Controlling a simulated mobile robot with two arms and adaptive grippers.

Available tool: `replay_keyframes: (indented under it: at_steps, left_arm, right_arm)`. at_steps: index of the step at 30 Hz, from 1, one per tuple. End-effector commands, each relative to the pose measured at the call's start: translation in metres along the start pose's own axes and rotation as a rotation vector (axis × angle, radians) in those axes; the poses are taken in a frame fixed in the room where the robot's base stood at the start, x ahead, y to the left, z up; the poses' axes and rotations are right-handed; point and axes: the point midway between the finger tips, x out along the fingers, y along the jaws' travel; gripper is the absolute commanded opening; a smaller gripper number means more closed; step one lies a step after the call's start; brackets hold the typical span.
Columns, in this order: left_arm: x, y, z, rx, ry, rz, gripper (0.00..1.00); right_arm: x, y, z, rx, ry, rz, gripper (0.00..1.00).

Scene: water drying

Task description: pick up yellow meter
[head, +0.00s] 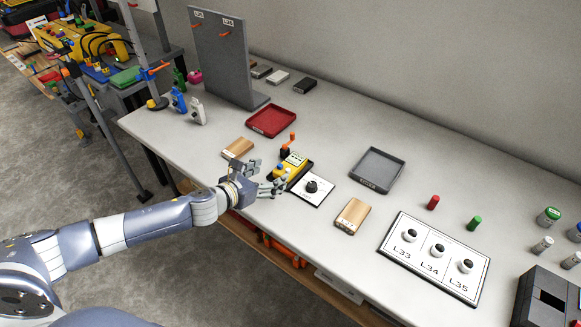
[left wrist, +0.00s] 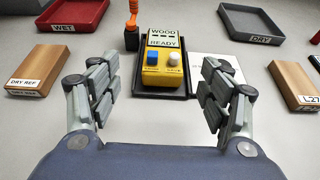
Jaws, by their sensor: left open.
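The yellow meter (head: 290,168) lies in a black holder on the table, just beyond my left gripper. In the left wrist view the meter (left wrist: 164,70) has a display reading WOOD READY, a blue button and a white button. My left gripper (left wrist: 158,95) is open, its fingers on either side of the meter's near end and apart from it. It also shows in the head view (head: 265,179), reaching in from the left at the table's front edge. My right gripper is not in view.
An orange-handled probe (left wrist: 132,25) stands beside the meter. A DRY REF wood block (left wrist: 38,70) and an L27 block (left wrist: 294,84) flank it. A red WET tray (head: 271,121) and a grey DRY tray (head: 377,169) lie behind. A white card with a black knob (head: 311,187) sits close right.

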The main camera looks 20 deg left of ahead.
Motion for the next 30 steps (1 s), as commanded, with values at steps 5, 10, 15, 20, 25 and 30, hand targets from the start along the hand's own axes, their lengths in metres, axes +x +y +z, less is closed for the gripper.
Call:
replay_keyframes:
  at_steps: [5,10,15,20,25,30]
  left_arm:
    - [0.016,-0.004,0.002,-0.003,-0.001,-0.002,0.72]
    - [0.038,-0.004,0.001,-0.003,0.0,0.001,0.72]
    - [0.05,-0.004,0.001,-0.002,0.0,0.0,0.72]
    - [0.052,-0.005,0.0,-0.002,0.0,-0.001,0.72]
    - [0.051,-0.005,0.0,-0.002,0.0,0.0,0.6]
    - [0.051,-0.004,0.0,-0.002,0.0,0.0,0.22]
  right_arm:
    - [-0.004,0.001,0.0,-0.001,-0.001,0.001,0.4]
    - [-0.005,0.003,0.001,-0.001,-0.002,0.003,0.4]
    - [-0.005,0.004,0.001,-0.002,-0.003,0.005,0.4]
    - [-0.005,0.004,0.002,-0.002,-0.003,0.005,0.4]
    - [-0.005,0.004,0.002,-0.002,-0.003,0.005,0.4]
    - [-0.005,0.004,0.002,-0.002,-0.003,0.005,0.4]
